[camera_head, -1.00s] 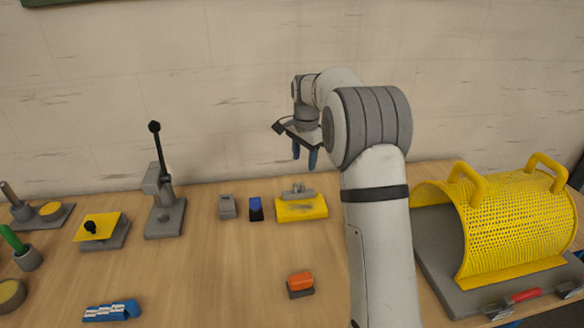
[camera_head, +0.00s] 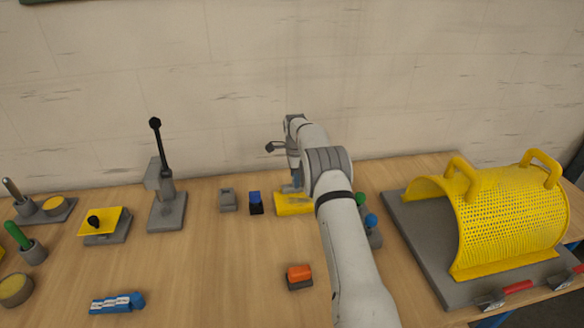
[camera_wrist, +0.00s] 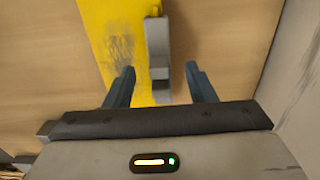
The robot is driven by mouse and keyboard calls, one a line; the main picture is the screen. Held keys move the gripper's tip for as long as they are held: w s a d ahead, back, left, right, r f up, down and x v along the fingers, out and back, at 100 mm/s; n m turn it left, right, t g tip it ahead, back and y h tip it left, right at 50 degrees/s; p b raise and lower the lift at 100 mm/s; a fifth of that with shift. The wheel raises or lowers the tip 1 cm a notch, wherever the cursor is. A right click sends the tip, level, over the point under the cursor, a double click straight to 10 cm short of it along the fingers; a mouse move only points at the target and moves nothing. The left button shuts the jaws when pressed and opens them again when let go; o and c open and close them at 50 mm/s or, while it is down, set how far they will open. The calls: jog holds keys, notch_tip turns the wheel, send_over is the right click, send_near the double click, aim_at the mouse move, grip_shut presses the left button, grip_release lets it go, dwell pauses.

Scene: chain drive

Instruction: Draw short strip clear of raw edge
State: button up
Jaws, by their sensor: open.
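A yellow block (camera_head: 284,207) with a dark scuffed patch lies on the table below my gripper; it also fills the top middle of the wrist view (camera_wrist: 108,38). A short grey piece (camera_wrist: 157,45), apparently the strip, sits along one side of the block. Its narrower end (camera_wrist: 163,82) reaches down between my fingertips. My gripper (camera_wrist: 162,72) is open, one dark blue finger on each side of this end, with a gap visible on both sides. In the head view my gripper (camera_head: 291,188) is low over the block and my arm partly hides them.
A small blue-topped block (camera_head: 255,204) and a grey block (camera_head: 227,201) stand just left. Green (camera_head: 360,199) and blue (camera_head: 371,220) knobs show right of my arm. A large yellow mesh guard (camera_head: 510,220) is at right, a lever press (camera_head: 165,195) at left.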

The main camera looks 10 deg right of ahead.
jog(key=shift+f, duration=1.6)
jog(key=shift+r+p, duration=0.1)
jog(key=shift+p, duration=0.2)
jog(key=c, duration=1.1)
